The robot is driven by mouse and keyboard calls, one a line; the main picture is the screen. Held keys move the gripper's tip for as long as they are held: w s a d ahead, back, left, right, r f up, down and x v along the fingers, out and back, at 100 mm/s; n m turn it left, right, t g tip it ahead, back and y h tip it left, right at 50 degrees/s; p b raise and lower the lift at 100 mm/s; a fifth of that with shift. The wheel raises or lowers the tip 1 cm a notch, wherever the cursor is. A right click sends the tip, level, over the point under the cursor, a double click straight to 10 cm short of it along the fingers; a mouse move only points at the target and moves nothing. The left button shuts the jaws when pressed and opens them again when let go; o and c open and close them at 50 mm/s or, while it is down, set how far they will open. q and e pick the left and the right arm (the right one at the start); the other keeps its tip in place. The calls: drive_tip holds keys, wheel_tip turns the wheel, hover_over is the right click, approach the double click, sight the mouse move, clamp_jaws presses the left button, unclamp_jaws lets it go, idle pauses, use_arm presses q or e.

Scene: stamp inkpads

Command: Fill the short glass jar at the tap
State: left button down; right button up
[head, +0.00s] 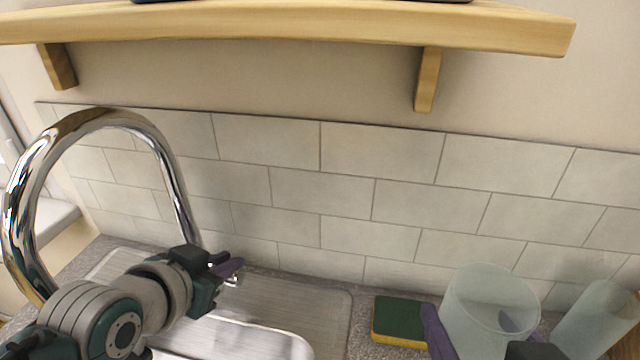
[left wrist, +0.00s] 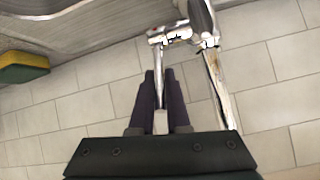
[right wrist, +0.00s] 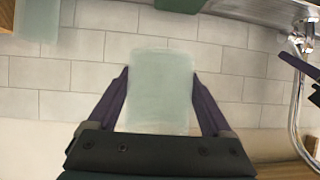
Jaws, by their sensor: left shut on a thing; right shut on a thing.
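A chrome tap (head: 175,165) arches at the left of the head view, over the sink. My left gripper (head: 230,268) is at the tap's base, and the left wrist view shows its purple fingers closed around the slim metal tap lever (left wrist: 161,93). The short glass jar (head: 485,300), wide and pale clear, is between the fingers of my right gripper (head: 480,338) at the lower right. The right wrist view shows the jar (right wrist: 160,90) gripped from both sides. It is right of the sink, away from the spout. I see no water in it.
A second glass (head: 598,318) stands right of the held jar. A green and yellow sponge (head: 398,320) lies on the counter between sink and jar. The metal sink (head: 310,305) is open beside the tap.

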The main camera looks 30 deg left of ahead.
sight(473, 291)
use_arm(q)
drive_tip(key=c, duration=0.9)
unclamp_jaws()
drive_tip(key=p+v, duration=0.2)
drive_tip(key=v, duration=1)
drive_tip(key=shift+p, duration=0.4)
use_arm(e)
wheel_tip(473, 291, up, 3)
